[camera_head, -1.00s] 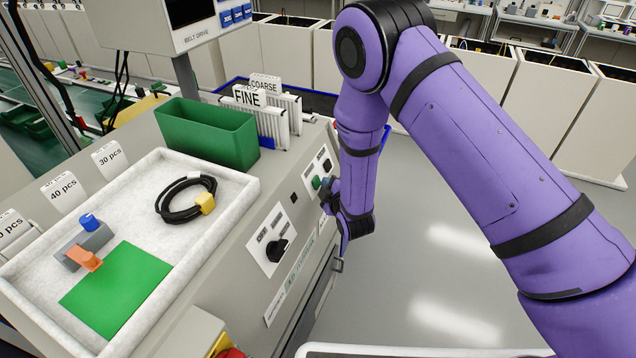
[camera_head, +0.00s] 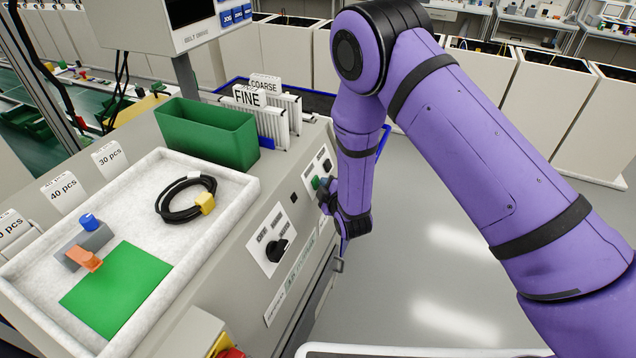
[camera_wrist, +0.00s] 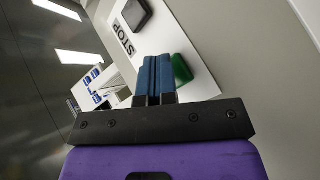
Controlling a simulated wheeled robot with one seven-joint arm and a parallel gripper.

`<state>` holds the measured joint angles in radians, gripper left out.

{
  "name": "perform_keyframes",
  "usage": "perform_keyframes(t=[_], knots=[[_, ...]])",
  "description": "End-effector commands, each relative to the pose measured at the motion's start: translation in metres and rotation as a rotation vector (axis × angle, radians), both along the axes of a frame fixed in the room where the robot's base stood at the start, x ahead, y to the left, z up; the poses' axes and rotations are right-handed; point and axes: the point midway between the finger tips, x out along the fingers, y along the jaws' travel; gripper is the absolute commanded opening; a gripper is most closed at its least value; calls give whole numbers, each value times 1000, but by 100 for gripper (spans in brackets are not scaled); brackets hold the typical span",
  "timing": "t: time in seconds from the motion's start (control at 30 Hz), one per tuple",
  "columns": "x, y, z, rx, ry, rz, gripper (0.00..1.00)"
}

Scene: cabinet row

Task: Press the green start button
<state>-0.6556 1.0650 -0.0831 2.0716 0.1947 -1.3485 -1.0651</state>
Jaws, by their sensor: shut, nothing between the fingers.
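The green start button (camera_head: 316,182) is on a white plate on the sloping front panel of the machine. In the wrist view the green button (camera_wrist: 182,69) shows just right of my blue fingertips and partly behind them. My gripper (camera_wrist: 152,74) is shut and empty, its fingers pointing at the plate close beside the button. I cannot tell whether the fingers touch it. In the head view my gripper (camera_head: 325,196) is small and mostly hidden by my wrist. A black stop button (camera_head: 327,165) sits beyond the green one, and it also shows in the wrist view (camera_wrist: 137,14).
A black rotary knob (camera_head: 277,250) is on the nearer part of the panel. A white tray (camera_head: 225,222) with a cable and small parts lies on top. A green bin (camera_head: 205,135) stands behind it. The floor right of the machine is clear.

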Motion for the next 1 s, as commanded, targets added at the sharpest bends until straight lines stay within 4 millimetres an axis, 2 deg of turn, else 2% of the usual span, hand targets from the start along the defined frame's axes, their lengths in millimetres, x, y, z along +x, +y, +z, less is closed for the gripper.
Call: perform_keyframes(t=[0.57,1.0], knots=[[0,2,-1,0,0,1,0],[-5,-11,6,0,0,1,0]])
